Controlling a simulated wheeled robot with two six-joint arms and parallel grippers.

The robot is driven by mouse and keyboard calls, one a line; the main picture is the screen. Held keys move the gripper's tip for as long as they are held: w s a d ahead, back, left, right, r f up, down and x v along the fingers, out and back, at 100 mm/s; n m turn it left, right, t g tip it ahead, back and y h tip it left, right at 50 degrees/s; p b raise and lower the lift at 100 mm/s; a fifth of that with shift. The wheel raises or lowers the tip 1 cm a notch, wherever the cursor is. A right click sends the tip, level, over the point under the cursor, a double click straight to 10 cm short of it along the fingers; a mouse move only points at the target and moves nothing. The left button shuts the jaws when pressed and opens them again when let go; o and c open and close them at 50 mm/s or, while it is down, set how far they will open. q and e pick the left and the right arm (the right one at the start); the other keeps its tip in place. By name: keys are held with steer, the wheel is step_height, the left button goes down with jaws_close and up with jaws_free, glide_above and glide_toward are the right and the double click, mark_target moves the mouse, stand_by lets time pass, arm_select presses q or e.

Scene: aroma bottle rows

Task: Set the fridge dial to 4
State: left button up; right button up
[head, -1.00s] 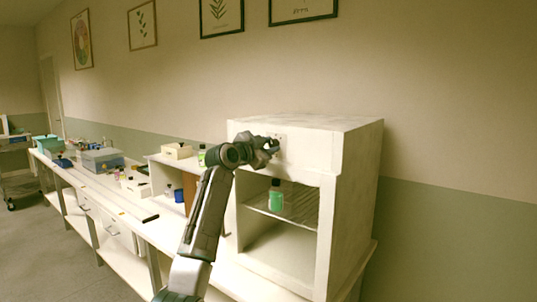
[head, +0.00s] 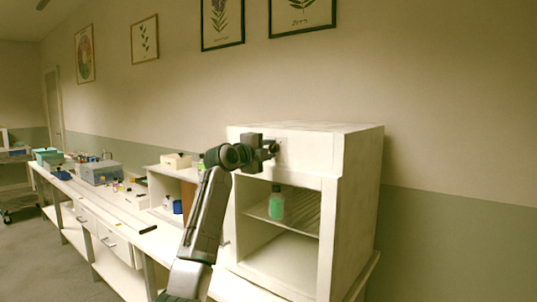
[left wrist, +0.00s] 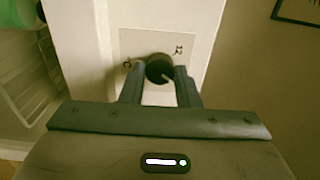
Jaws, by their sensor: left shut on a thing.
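The white fridge (head: 360,160) stands at the right end of the bench with its front open. Its dial (left wrist: 159,67) is a dark round knob on a pale square plate (left wrist: 185,38) in the left wrist view. Small dark marks show on the plate to the dial's left and upper right; I cannot read them as numbers. A pale line shows on the dial's lower right. My left gripper (head: 274,148) is at the panel above the fridge opening. Its two fingers (left wrist: 160,85) are closed on either side of the dial. The gripper hides the dial in the head view. My right gripper is out of view.
A green-filled bottle (head: 277,205) stands on the wire shelf inside the fridge. The long white bench (head: 120,215) at left holds a grey box (head: 101,173), a cream box (head: 176,160) and several small bottles. The fridge's lower space is empty.

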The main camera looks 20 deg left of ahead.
arm_select(q)
steer(key=shift+f+m, duration=0.15)
steer(key=shift+m, duration=1.05)
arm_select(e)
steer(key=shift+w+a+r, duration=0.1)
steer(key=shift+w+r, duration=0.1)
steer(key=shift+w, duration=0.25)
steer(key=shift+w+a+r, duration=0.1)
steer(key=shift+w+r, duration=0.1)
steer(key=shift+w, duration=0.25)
arm_select(q)
steer(key=o, duration=1)
steer(key=shift+c, duration=0.2)
steer(key=shift+s+b, duration=0.1)
steer(key=shift+b, duration=0.2)
